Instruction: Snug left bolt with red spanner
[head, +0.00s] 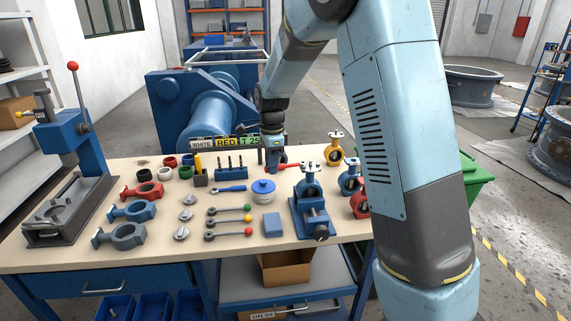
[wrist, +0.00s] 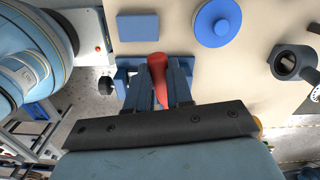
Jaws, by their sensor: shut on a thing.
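The red spanner (head: 284,168) is held in my gripper (head: 273,166) above the bench. Its red end also shows between the fingers in the wrist view (wrist: 157,64). My gripper is shut on it, and the spanner reaches right toward the top of the valve (head: 310,182). This valve is clamped upright in the blue vise (head: 312,219). Part of the vise shows behind my fingers in the wrist view (wrist: 122,78). The left bolt is too small to make out, and I cannot tell whether the spanner touches it.
Orange (head: 333,153) and blue (head: 350,180) valves stand right of the vise. A blue-lidded pot (head: 263,187) and blue block (head: 272,225) lie left of it. Several handles, rings and loose valve bodies cover the bench's left. A blue press (head: 70,145) stands at the left end.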

